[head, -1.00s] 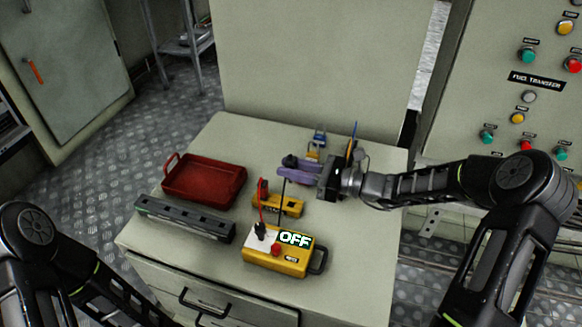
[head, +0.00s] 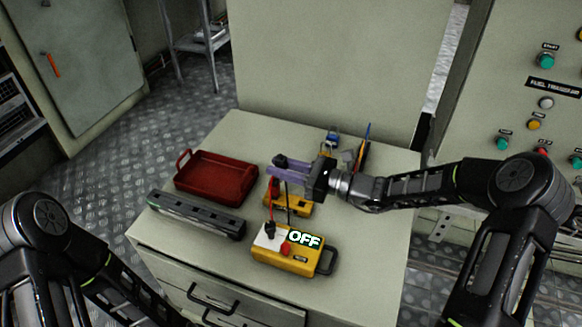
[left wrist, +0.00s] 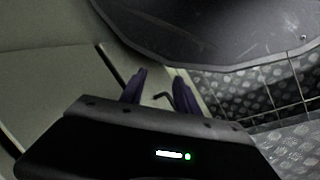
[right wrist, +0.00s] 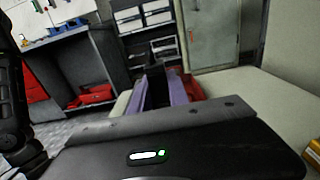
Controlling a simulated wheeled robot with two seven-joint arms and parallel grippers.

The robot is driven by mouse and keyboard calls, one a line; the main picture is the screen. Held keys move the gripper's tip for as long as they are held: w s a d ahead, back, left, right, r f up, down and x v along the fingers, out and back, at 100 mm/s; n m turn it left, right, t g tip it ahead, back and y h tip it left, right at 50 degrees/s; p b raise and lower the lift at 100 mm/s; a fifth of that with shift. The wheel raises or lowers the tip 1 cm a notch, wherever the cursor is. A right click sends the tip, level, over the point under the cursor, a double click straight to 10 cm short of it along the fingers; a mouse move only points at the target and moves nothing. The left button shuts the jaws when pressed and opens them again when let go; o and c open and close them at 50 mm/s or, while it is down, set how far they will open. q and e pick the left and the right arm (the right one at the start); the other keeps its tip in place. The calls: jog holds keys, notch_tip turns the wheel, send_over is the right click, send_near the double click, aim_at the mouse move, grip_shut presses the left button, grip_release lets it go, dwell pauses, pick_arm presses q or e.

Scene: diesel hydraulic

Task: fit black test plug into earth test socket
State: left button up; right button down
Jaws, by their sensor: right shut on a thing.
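My right gripper (head: 283,169) has purple fingers and is shut on the black test plug (right wrist: 157,90), which is mostly hidden between them. A thin black lead hangs below the fingers in the head view. The gripper is above a yellow socket block (head: 298,206), apart from it. A red plug (head: 270,189) with a red lead stands at the block's left end. The earth test socket cannot be made out clearly. My left gripper (left wrist: 158,88) is open and empty, and lies outside the head view.
A yellow tester (head: 282,262) showing OFF stands in front of the block. A red tray (head: 206,190) and a long grey-green box (head: 195,215) lie to the left on the cabinet top (head: 365,245). Small tools stand at the back right. The right front top is clear.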

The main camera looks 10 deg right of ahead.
jog(key=shift+w+a, duration=0.2)
jog(key=shift+a, duration=0.65)
jog(key=shift+a, duration=0.1)
jog(key=w+a+b, duration=0.1)
jog(key=a, duration=0.5)
jog(key=shift+w+a, duration=0.25)
jog(key=shift+a, duration=0.05)
jog(key=w+a+b, duration=0.1)
jog(key=a, duration=0.5)
jog(key=shift+w+a+b, duration=0.3)
jog(key=shift+a, duration=0.1)
jog(key=shift+a, duration=0.1)
jog(key=w+a+b, duration=0.1)
jog(key=a+b, duration=0.1)
jog(key=a, duration=0.4)
jog(key=shift+w+a, duration=0.25)
jog(key=shift+a, duration=0.05)
dwell(0.5)
